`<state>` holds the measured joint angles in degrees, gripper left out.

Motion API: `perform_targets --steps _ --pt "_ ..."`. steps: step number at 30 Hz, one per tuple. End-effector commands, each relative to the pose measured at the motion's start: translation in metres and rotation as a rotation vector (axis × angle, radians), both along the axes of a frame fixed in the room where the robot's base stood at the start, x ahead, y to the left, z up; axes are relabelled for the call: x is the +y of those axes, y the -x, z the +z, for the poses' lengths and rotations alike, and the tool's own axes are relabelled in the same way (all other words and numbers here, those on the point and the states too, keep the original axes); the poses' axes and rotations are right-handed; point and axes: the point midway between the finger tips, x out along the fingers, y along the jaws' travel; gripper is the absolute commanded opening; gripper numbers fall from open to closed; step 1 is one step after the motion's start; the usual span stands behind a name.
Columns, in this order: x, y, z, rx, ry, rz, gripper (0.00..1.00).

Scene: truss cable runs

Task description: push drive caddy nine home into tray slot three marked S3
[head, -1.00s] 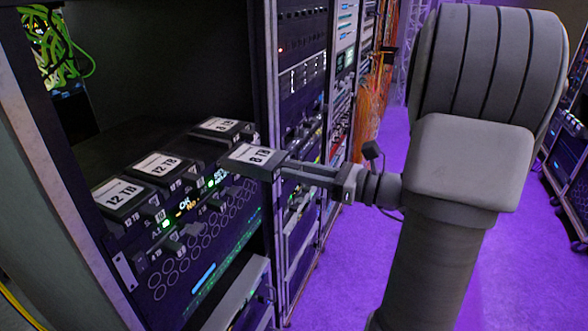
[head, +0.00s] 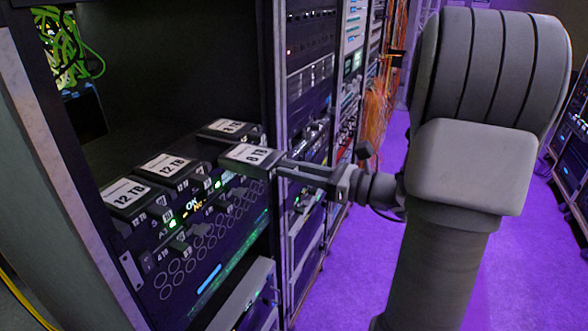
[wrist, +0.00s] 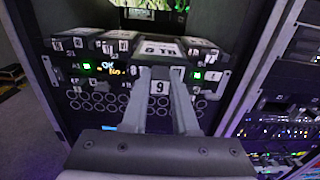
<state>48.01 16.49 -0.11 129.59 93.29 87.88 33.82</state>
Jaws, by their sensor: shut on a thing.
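Drive caddy nine (head: 250,154) is a dark block with a white 8 TB label. In the wrist view its front tag (wrist: 159,87) reads 9. My gripper (head: 284,165) is shut on its front end; both fingers flank the tag in the wrist view (wrist: 161,82). The caddy lies roughly level at the right end of the drive tray (head: 215,226), its front jutting out from the tray face. How deep its back sits is hidden. The S3 mark cannot be read clearly. A green light (wrist: 196,75) glows beside the caddy on the right.
Two 12 TB caddies (head: 128,194) (head: 165,166) sit in the tray to the left. Another caddy (head: 230,128) sits just behind caddy nine. The rack post (head: 276,80) stands close on the right. Purple floor (head: 350,270) is open below my arm.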

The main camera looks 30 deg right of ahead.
Motion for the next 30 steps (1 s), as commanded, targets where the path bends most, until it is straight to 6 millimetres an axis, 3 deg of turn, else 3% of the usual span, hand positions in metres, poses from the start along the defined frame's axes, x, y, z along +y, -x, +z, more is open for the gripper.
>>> perform_targets --steps 30 --pt "0.0064 -0.0085 0.0011 -0.003 -0.001 0.001 0.0"
